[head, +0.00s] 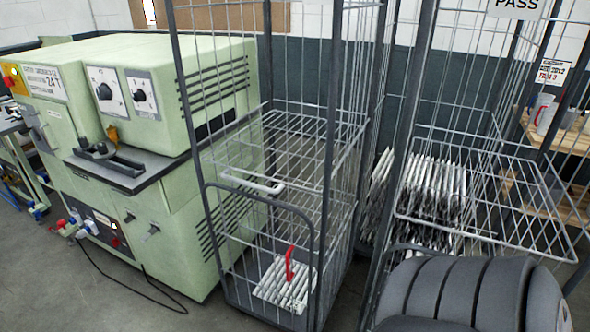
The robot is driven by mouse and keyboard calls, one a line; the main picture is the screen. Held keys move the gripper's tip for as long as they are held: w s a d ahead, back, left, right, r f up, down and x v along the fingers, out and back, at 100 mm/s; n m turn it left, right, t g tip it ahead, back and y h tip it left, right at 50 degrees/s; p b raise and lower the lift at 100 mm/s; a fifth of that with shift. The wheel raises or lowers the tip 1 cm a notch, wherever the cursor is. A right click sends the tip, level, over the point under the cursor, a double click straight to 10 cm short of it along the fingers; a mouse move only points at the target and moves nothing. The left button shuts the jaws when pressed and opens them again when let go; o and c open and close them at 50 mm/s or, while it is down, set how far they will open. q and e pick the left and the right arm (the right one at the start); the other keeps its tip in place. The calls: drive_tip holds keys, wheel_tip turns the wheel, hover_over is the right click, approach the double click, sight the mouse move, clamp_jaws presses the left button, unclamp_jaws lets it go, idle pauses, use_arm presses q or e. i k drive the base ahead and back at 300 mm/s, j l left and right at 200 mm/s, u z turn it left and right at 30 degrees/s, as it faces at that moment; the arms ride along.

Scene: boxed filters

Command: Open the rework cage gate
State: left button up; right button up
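A tall wire cage (333,120) without a readable sign stands in the middle, beside the green machine; I take it as the rework cage. Its low front gate has a dark rounded tube frame (268,201) and looks shut, in line with the front posts. A pale grey bar like a handle (252,184) shows near the gate's top edge. Behind the gate, low in the cage, lies a white pleated filter (284,286) with a red strip (289,263) on it. Neither of my grippers is in view, so nothing is seen touching the gate.
A second wire cage (408,150) with a PASS sign (517,5) stands close on the right, holding several white filters (434,190). The green machine (150,130) closes off the left. A black cable (120,284) lies on the floor. A dark ribbed shape fills the lower right.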

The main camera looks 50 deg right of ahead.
sight(289, 278)
drive_tip(key=z, duration=1.25)
